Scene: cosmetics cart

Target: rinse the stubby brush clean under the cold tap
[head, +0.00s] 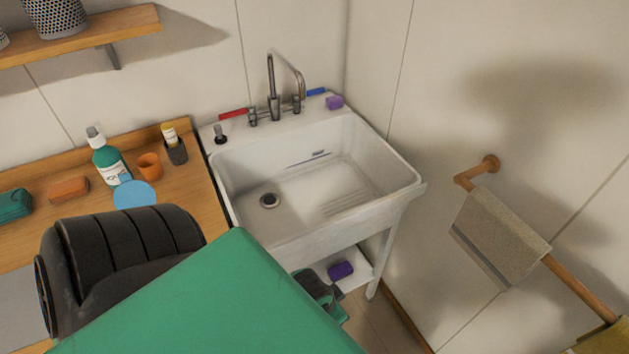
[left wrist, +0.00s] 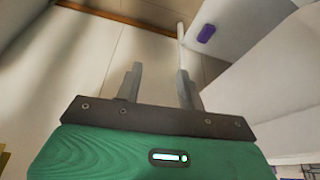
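The tap (head: 274,88) stands at the back of the white sink (head: 228,190), with a red bar by its left handle and a blue bar (head: 316,92) by its right handle (head: 297,104). I see no water running. A small dark upright item (head: 220,134) stands on the sink's left rim; I cannot tell whether it is the stubby brush. My left gripper (head: 330,295) is low in front of the sink, partly hidden by my green arm. In the left wrist view its fingers (left wrist: 158,85) are apart with nothing between them. My right gripper is out of view.
A purple block (head: 341,271) lies on the shelf under the sink; another (head: 334,102) is on the back rim. A towel rail (head: 580,287) is at right.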

